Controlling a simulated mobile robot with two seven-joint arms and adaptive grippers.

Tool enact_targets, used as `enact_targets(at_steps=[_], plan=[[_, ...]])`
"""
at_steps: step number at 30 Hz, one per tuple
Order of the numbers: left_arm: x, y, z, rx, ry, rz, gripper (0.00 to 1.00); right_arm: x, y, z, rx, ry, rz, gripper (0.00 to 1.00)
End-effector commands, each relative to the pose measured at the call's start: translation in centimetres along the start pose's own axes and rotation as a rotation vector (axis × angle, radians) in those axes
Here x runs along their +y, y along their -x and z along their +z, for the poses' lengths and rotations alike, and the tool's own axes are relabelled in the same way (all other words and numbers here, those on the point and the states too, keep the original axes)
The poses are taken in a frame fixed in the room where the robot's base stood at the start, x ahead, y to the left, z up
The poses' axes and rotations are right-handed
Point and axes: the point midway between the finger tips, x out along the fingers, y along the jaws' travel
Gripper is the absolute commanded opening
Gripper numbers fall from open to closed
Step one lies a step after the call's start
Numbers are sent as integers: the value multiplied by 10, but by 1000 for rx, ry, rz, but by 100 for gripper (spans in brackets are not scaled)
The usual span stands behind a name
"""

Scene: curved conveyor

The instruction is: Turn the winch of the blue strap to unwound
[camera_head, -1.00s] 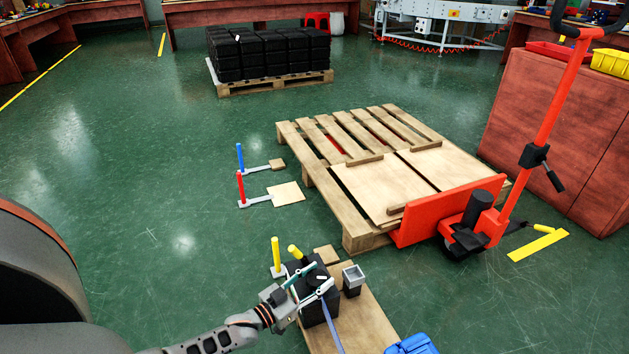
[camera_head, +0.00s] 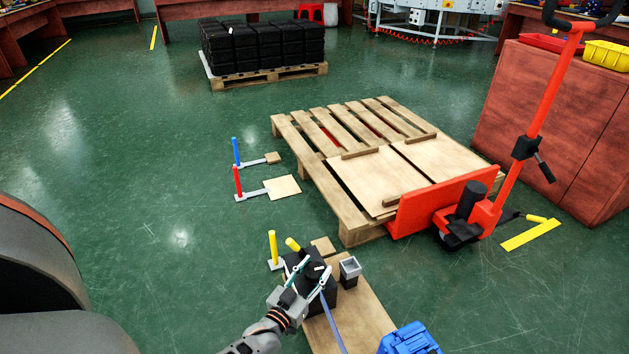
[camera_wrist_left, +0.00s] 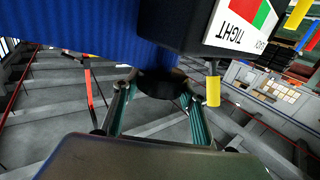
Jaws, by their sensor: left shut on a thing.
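The winch is a black box (camera_head: 296,259) with a dark round knob (camera_head: 315,268) on top, standing on a wooden board at the lower middle of the head view. The blue strap (camera_head: 332,322) runs from it toward the bottom edge. In the left wrist view the strap is a broad ribbed blue band (camera_wrist_left: 85,75), beside a black housing with a "TIGHT" label (camera_wrist_left: 243,22) in white, green and red. My left gripper (camera_head: 308,279) has its teal fingers on either side of the knob (camera_wrist_left: 157,86), shut on it. My right gripper is out of view.
A grey-topped small post (camera_head: 350,268) stands close right of the winch, and yellow posts (camera_head: 273,246) stand at its left. A blue case (camera_head: 408,340) lies at lower right. The wooden pallet (camera_head: 350,232) and red pallet jack (camera_head: 440,208) are behind. Open green floor lies left.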

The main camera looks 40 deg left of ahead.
Motion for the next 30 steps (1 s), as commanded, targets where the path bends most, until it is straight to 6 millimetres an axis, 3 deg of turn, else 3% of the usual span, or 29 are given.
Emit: enact_targets(at_steps=[1, 2, 3, 4, 16, 30], plan=[[0, 0, -1, 1, -1, 1, 20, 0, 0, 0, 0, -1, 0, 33], [0, 0, -1, 1, 0, 1, 47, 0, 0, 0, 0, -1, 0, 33], [0, 0, -1, 1, 0, 1, 57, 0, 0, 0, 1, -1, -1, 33], [0, 0, -1, 1, 0, 1, 60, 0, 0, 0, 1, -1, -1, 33], [0, 5, 0, 0, 0, 1, 60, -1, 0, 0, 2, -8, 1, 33], [0, 69, 0, 1, 1, 1, 60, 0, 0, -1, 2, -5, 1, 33]])
